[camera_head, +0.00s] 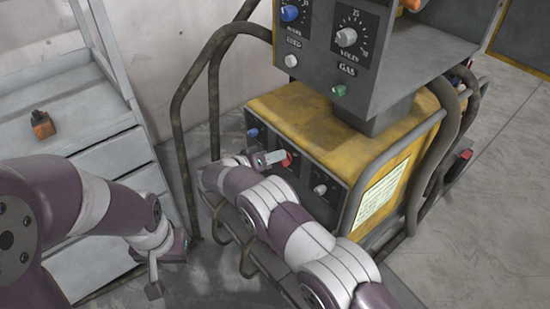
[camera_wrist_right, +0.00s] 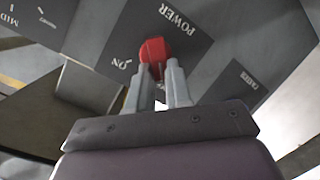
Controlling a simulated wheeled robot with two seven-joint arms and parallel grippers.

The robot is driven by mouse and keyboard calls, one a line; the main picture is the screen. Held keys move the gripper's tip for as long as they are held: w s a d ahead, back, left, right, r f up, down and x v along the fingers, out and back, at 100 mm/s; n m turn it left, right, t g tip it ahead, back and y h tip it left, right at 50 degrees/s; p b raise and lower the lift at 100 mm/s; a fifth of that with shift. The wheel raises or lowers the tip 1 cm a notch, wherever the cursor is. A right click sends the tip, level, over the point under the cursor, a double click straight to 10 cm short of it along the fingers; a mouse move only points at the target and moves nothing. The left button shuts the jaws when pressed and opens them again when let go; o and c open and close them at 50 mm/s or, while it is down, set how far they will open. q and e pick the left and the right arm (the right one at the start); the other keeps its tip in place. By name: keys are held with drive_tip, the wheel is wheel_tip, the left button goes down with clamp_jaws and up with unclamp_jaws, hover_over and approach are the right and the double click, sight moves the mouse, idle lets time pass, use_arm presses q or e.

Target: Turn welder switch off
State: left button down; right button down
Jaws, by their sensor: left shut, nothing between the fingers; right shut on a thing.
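The welder (camera_head: 290,105) is a yellow and grey machine in the middle of the head view. Its red power switch (camera_head: 286,159) is on the lower front panel. In the right wrist view the red switch (camera_wrist_right: 153,51) sits on a dark plate marked POWER, with ON printed beside it. My right gripper (camera_head: 272,157) is at the panel, with its fingers (camera_wrist_right: 158,72) shut on the red switch. The fingers hide part of the switch. My left gripper (camera_head: 153,285) is shut and empty, low at the left, away from the welder.
Bent metal rails (camera_head: 214,100) frame the welder's left side. A grey drawer cabinet (camera_head: 80,125) stands at the left with a small orange and black object (camera_head: 42,125) on top. White, blue and green knobs sit on the welder's panels. Open floor (camera_head: 490,200) lies at the right.

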drive_tip(key=shift+f, duration=0.1)
idle(0.3)
drive_tip(key=c, duration=1.1)
unclamp_jaws()
drive_tip(key=shift+o, duration=0.2)
drive_tip(key=p+v, duration=0.1)
drive_tip(key=v, duration=1.1)
drive_tip(key=shift+s+a+p, duration=0.2)
drive_tip(key=shift+a+p, duration=0.1)
